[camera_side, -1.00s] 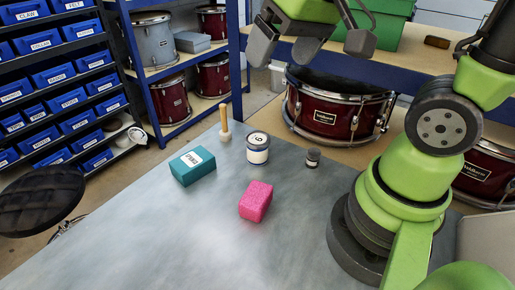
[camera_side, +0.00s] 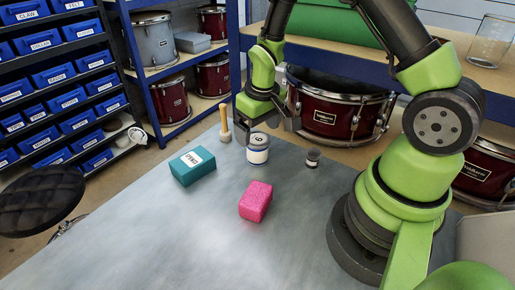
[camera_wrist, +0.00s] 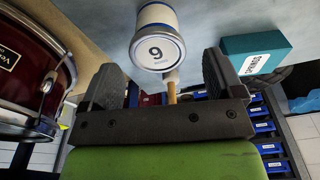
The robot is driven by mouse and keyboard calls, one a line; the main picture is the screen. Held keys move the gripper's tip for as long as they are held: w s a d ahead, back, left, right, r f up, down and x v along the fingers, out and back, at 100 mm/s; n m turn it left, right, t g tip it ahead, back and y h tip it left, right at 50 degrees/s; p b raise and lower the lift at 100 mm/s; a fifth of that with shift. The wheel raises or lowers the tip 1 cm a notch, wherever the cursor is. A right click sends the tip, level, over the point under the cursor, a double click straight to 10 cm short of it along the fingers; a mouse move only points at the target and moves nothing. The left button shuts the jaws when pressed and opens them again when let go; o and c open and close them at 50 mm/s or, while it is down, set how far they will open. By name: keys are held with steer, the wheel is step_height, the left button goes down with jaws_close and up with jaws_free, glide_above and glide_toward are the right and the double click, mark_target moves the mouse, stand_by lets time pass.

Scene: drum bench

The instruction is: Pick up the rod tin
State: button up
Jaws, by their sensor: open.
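The rod tin, a short white and blue cylinder with a numbered label (camera_side: 257,150), stands upright on the grey bench. The wrist view shows the tin (camera_wrist: 157,38) ahead of the fingers, roughly between their lines, with a clear gap. My gripper (camera_side: 270,118) is open and empty, low above and close to the tin in the side view. The wrist view shows both dark fingers of the gripper (camera_wrist: 166,85) spread apart. I cannot tell the exact depth gap between the fingers and the tin.
A wooden-handled beater (camera_side: 225,122) stands behind left of the tin. A red drum (camera_side: 330,108) is behind. The front bench is clear.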

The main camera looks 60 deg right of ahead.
mark_target(257, 138)
steer(key=shift+w+d+f, duration=0.1)
steer(key=shift+w+f, duration=0.05)
steer(key=shift+f, duration=1.25)
steer(key=shift+w+d+f, duration=0.1)
steer(key=shift+w+f, duration=0.05)
steer(key=shift+f, duration=1.2)
steer(key=shift+c, duration=0.5)
steer(key=c, duration=0.9)
steer(key=shift+o, duration=0.2)
steer(key=shift+r, duration=0.15)
